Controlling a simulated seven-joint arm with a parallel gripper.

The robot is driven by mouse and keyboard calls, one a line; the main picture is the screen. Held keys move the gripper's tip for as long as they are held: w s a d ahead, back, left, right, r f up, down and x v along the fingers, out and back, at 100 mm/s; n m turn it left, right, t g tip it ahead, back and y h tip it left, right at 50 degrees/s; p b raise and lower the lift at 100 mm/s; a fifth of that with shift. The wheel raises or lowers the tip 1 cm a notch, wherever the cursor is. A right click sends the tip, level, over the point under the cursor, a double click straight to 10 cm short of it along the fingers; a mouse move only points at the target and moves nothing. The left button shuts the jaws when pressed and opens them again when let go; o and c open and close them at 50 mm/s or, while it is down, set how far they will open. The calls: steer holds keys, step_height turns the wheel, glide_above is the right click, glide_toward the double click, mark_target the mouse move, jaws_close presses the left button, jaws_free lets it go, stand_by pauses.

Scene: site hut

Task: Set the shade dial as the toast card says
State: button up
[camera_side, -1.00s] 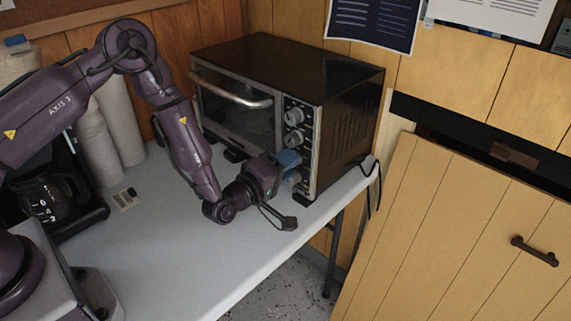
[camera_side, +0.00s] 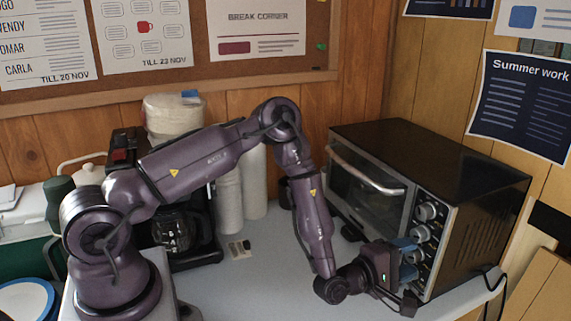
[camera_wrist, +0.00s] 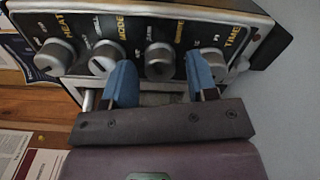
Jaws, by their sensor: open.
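The oven's control panel (camera_wrist: 140,28) has a row of knobs in the wrist view. Labels HEAT, MODE and TIME can be read; the third label, beside the third knob, is blurred, its end like "DE". That third knob (camera_wrist: 158,62) stands between the blue fingertips of my gripper (camera_wrist: 162,83), which are apart on either side of it; contact cannot be told. In the side view my gripper (camera_side: 407,258) is at the lower knobs and partly hides them. A small card (camera_side: 238,249) lies on the counter, its print too small to read; I cannot tell whether it is the toast card.
The black toaster oven (camera_side: 470,175) stands at the right of the counter (camera_side: 235,285), its door handle (camera_side: 365,172) above left of my gripper. A coffee maker (camera_side: 125,150) and white cup stacks (camera_side: 254,180) stand behind my arm. Counter in front is clear.

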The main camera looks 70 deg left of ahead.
steer(key=n, duration=0.5)
steer(key=shift+s+n, duration=0.1)
steer(key=shift+n, duration=0.5)
steer(key=s, duration=1.3)
steer(key=w+r+m+g+h, duration=0.4)
steer(key=r+m+g, duration=0.15)
steer(key=m, duration=0.85)
steer(key=s+a+r+m+g+y, duration=0.2)
steer(key=s+a+r+m+y, duration=0.1)
steer(key=r+m, duration=0.5)
steer(key=s+a+r+m+g+y, duration=0.1)
steer(key=s+a+r+m+g, duration=0.2)
steer(key=s+r, duration=0.6)
steer(key=shift+s+a, duration=0.25)
steer(key=shift+s, duration=0.85)
